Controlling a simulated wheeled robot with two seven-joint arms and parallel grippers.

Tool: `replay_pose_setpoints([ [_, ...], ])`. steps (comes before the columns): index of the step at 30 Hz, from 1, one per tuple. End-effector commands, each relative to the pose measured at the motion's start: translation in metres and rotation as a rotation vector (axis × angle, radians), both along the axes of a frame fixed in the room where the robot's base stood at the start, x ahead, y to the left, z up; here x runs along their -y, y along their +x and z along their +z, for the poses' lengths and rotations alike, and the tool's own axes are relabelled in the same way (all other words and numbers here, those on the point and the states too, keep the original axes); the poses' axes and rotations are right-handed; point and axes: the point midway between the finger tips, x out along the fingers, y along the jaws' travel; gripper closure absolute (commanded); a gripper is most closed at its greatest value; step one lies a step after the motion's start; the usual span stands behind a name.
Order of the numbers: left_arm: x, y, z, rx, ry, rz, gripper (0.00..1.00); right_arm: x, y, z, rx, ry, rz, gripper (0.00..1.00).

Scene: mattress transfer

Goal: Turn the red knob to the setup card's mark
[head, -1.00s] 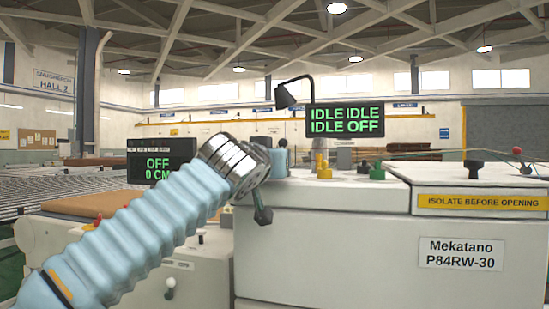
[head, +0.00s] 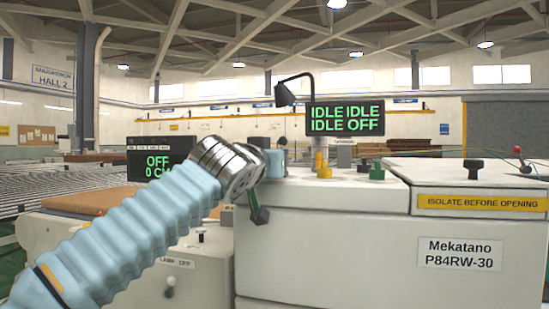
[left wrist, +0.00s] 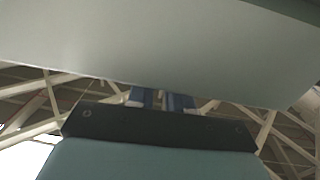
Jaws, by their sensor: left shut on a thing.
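My left arm comes in from the left in the head view, its wrist beside the near left corner of the pale machine (head: 330,235). My left gripper (head: 275,163) is partly hidden behind the wrist, at the machine's top edge. In the left wrist view its two bluish fingers (left wrist: 164,99) point in under a broad pale surface (left wrist: 150,45). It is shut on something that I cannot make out. I see no red knob at the gripper and no readable setup card. My right gripper is not in view.
A display (head: 345,118) reads IDLE, IDLE, IDLE, OFF; a smaller one (head: 160,158) reads OFF. A small red ball (head: 517,150) shows far right.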

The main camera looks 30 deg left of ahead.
Motion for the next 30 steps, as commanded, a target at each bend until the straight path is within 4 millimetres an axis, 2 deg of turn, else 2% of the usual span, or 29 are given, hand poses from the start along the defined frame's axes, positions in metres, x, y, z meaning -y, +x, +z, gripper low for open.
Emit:
replay_pose_setpoints([
  [1, -0.001, -0.001, 0.004, -0.002, -0.001, -0.02, 1.0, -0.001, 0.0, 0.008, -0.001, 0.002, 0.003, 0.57],
  [10, -0.001, 0.0, 0.005, 0.001, -0.006, -0.221, 1.0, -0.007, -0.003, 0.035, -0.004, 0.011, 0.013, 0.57],
  [23, -0.004, 0.002, 0.0, -0.002, -0.001, -0.553, 1.0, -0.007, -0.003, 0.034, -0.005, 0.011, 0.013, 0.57],
  [30, -0.007, 0.003, 0.002, -0.007, 0.001, -0.728, 1.0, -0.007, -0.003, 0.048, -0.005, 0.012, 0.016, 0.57],
])
